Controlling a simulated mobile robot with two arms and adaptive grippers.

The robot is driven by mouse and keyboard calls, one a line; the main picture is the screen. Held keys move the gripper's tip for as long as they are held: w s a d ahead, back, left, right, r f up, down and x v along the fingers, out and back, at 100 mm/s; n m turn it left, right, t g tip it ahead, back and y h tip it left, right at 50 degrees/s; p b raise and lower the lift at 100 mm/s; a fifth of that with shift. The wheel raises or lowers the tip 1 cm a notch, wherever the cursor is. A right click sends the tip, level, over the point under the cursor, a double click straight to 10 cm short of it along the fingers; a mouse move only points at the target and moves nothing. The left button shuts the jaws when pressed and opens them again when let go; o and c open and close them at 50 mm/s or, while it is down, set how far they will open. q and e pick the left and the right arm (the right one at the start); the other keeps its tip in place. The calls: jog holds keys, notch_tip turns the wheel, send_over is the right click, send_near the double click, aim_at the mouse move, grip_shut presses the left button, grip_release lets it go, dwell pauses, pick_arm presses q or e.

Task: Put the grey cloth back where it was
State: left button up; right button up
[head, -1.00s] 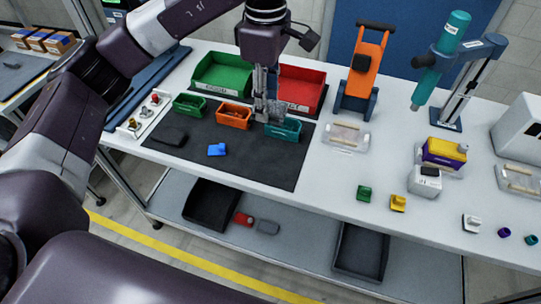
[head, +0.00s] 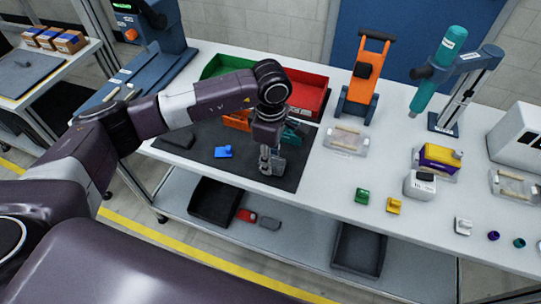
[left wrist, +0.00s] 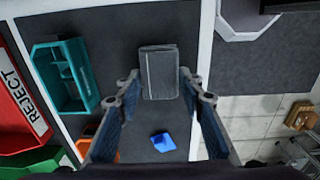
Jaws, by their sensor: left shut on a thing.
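The grey cloth (left wrist: 159,72) is a small folded pad between the fingertips of my left gripper (left wrist: 158,85) in the left wrist view. In the head view my left gripper (head: 268,160) is shut on it, over the front right part of the dark mat (head: 215,167). The cloth (head: 279,167) is partly hidden by the fingers there. Whether it touches the mat or hangs just above it I cannot tell. My right gripper is not in view.
A teal bin (head: 293,133) and an orange bin (head: 237,119) stand behind my gripper. The red REJECT bin (head: 310,95) and green bin (head: 222,66) are farther back.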

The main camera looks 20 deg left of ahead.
pick_arm(q)
jog(key=shift+f, duration=0.25)
jog(key=shift+f, duration=0.1)
jog(key=o, duration=1.1)
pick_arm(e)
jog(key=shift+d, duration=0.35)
